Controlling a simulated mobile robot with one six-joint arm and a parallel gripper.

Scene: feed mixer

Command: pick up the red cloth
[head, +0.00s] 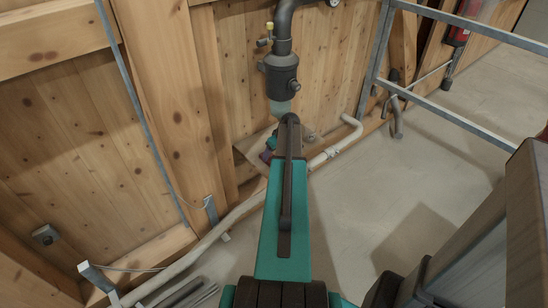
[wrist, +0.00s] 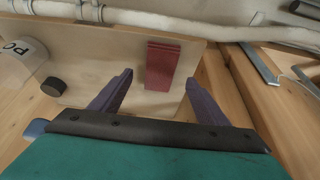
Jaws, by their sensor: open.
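The red cloth (wrist: 162,64) is a folded, dark red strip lying on a pale wooden board (wrist: 100,50) in the wrist view. My gripper (wrist: 159,78) is open, with its two purple fingers apart. In the picture the cloth's near end shows between the fingertips, and nothing is held. I cannot tell the exact gap in height between fingers and cloth. In the head view my arm covers most of the board and the cloth does not show; only a bit of my gripper (head: 267,154) shows beside the arm.
A white pipe (head: 335,152) runs along the wooden wall. A dark valve (head: 280,75) hangs above. A metal rail (head: 455,122) stands right, over bare floor.

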